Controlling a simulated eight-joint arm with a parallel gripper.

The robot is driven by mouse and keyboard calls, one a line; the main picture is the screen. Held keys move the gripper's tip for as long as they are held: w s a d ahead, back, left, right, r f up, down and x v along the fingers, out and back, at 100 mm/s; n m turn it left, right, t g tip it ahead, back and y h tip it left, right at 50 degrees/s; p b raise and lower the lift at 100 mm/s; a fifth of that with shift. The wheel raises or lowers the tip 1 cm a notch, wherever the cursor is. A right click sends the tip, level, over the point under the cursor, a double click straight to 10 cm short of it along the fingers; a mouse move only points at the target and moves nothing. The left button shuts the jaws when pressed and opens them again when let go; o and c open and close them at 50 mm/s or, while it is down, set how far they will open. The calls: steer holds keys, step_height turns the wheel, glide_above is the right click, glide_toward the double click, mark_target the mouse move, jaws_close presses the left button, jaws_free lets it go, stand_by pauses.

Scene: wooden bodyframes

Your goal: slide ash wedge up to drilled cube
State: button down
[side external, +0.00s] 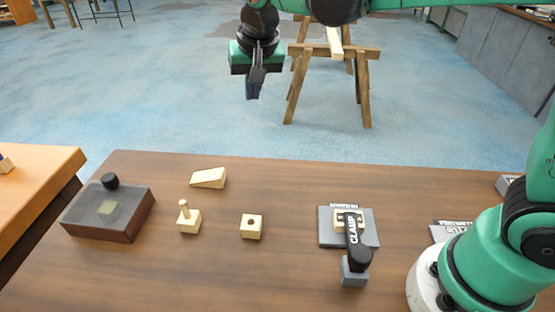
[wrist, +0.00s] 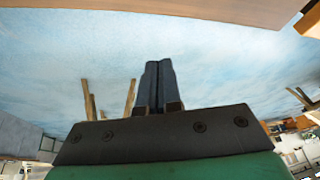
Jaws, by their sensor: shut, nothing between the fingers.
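The ash wedge (side external: 209,178) is a pale wooden ramp lying on the brown table, toward its back left. The drilled cube (side external: 251,227) is a pale block with a dark round hole in its top, in front of the wedge and to its right. A clear gap of table lies between the two. My gripper (side external: 253,92) is raised high, beyond the table's back edge in the side view, far from both pieces. Its fingers are together and empty in the wrist view (wrist: 159,84). The wrist view shows neither wedge nor cube.
A dark box with a translucent lid (side external: 128,220) sits at the left. A clamp (side external: 357,254) on a grey plate (side external: 328,239) stands to the right. A sawhorse (side external: 365,90) stands behind.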

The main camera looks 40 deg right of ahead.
mark_target(207, 177)
steer(key=w+a+f+m+g+h, duration=0.1)
steer(key=w+a+f+m+g, duration=0.1)
steer(key=w+a+f+m, duration=0.35)
steer(key=shift+n, duration=0.85)
steer(key=x, duration=0.3)
steer(key=w+x, duration=0.1)
steer(key=x, duration=0.7)
steer(key=shift+w+a+f, duration=0.1)
steer(key=shift+w+a, duration=0.2)
steer(key=shift+a, duration=0.05)
steer(key=shift+s+a, duration=1.4)
steer(key=shift+s, duration=0.05)
steer(key=shift+a, duration=0.1)
steer(key=s+a, duration=0.5)
steer(key=shift+s+a, duration=0.2)
steer(key=shift+s, duration=0.1)
